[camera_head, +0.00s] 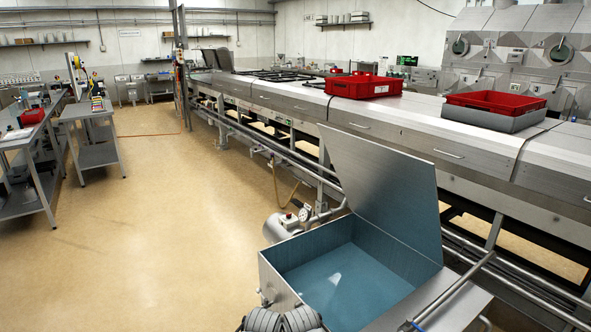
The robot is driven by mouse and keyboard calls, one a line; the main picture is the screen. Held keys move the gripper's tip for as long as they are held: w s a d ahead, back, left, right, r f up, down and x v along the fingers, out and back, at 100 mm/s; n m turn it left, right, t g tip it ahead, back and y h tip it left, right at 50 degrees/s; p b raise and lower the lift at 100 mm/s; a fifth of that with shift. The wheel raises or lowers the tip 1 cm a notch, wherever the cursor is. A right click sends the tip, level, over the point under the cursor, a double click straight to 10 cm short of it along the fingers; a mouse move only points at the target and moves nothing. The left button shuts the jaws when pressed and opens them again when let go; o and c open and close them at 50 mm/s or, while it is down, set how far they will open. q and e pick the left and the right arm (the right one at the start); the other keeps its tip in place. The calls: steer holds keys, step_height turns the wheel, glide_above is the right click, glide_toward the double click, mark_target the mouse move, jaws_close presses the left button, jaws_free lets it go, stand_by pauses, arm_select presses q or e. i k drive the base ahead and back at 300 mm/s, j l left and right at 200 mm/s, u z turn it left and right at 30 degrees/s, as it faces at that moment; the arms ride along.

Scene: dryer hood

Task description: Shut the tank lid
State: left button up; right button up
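The tank (286,272) is an open steel box with a blue-grey inside, low at the bottom centre-right of the head view. Its lid (385,185) is a flat steel panel, raised and leaning back along the tank's far right side, toward the long machine. The lid stands steeply open, and the tank's floor shows with a bright reflection on it. Neither of my grippers can be made out in this view. The tank's near edge is cut off by the bottom of the picture.
A long steel machine (400,125) runs behind the lid, with red crates (364,85) (496,102) on top. Pipes (455,285) run right of the tank. Dark grey rounded parts (282,321) sit at its near left corner. The tan floor (160,220) to the left is clear.

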mark_target(396, 191)
steer(key=i+l+u, duration=0.2)
steer(key=l+u, duration=0.3)
steer(key=l, duration=0.7)
steer(key=l+u, duration=0.45)
steer(key=l, duration=1.55)
steer(key=k+l, duration=0.1)
steer(key=l, duration=0.65)
steer(key=k+l, duration=0.1)
steer(key=l, duration=0.65)
steer(key=l+u, duration=0.1)
steer(key=l, duration=0.65)
